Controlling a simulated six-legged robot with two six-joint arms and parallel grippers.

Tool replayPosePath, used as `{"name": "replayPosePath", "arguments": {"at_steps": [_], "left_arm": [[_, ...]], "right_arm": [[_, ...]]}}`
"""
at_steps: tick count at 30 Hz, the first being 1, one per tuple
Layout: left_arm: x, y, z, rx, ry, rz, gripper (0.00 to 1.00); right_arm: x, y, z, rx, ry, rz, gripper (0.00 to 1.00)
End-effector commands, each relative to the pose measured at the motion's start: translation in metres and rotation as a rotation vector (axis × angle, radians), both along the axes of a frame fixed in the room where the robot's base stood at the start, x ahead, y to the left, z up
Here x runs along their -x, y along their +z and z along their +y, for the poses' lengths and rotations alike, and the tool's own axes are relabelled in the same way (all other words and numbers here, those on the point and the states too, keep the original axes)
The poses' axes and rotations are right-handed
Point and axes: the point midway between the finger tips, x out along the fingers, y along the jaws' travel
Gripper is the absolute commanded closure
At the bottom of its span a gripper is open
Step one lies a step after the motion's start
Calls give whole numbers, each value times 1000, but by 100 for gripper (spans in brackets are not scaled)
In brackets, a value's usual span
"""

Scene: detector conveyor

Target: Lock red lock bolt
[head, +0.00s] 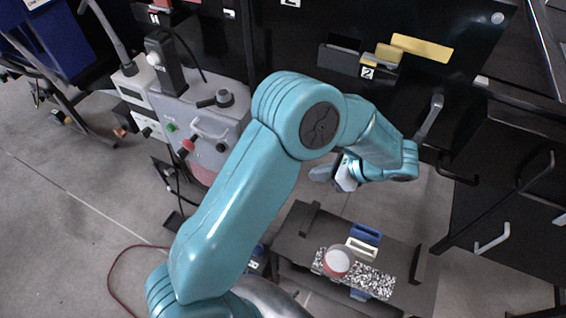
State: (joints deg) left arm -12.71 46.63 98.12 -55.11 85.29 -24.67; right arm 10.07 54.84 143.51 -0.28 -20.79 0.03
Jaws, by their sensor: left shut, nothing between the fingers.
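A small red part (187,147), which looks like the red lock bolt, sticks out from the front of the grey control box (215,125) at the left; I cannot tell its exact position. My left gripper (328,174) is right of the box, apart from it, over the floor in front of the black cabinet. Its fingers are shut and empty, and it is partly hidden behind my teal arm. My right gripper is not in view.
A dark low bench (290,245) at the lower middle carries a speckled board (374,281), a red-rimmed round white container (337,262) and a blue-and-white holder (362,249). Black cabinets (505,165) with handles fill the right. Grey floor is open at the left, with a red cable (113,268).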

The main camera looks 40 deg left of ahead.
Motion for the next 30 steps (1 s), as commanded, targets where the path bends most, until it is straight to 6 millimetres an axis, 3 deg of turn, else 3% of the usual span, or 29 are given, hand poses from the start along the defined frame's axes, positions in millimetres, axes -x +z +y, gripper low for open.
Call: {"name": "replayPosePath", "arguments": {"at_steps": [16, 30], "left_arm": [[6, -1, 6, -13, -3, 3, 100], [25, -63, 73, -11, -1, 5, 100]], "right_arm": [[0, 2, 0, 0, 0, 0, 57], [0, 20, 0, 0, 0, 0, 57]]}}
